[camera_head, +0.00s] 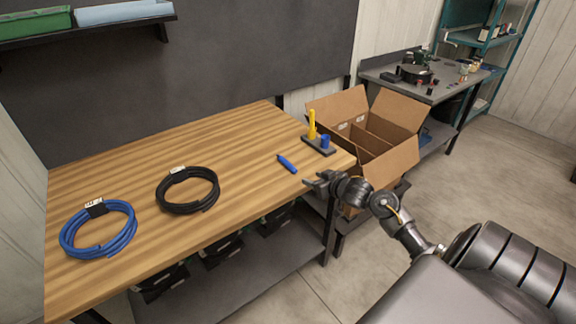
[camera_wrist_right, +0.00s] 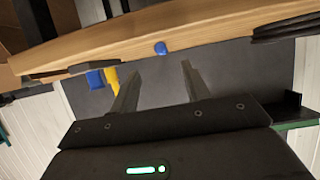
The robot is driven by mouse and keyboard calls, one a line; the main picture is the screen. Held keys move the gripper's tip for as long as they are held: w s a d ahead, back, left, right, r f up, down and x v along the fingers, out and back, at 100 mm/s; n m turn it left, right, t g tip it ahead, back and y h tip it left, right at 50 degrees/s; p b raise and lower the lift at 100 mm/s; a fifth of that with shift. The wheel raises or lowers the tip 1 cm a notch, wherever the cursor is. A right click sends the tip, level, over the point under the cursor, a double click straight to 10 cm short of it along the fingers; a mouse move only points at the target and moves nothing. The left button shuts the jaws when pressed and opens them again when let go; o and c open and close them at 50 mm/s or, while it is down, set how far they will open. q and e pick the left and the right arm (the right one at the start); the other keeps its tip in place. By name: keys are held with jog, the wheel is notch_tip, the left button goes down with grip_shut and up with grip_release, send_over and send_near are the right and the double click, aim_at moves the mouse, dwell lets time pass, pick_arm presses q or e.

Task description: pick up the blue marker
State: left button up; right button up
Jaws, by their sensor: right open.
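The blue marker (camera_head: 287,163) lies on the wooden table (camera_head: 235,145), near its right end. My right gripper (camera_head: 313,180) is open and empty at the table's right front edge, a short way right of and nearer than the marker. In the right wrist view the end of the blue marker (camera_wrist_right: 161,48) shows on the table (camera_wrist_right: 210,35), beyond and between the two open fingers (camera_wrist_right: 158,85). The gripper is apart from the marker. My left gripper is not in view.
A dark holder (camera_head: 318,146) with a yellow marker (camera_head: 312,124) and a blue piece (camera_head: 325,141) stands right of the marker. A black cable coil (camera_head: 188,207) and a blue cable coil (camera_head: 72,243) lie to the left. An open cardboard box (camera_head: 395,157) stands beyond the table's right end.

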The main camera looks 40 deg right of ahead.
aim_at(296, 170)
jog(key=shift+r+p+x, duration=0.2)
jog(key=shift+p+x, duration=0.1)
jog(key=shift+x, duration=2.35)
jog(key=shift+r+p+x, duration=0.15)
jog(key=shift+p+x, duration=0.15)
jog(key=shift+x, duration=2.35)
jog(key=shift+w, duration=0.2)
grip_shut()
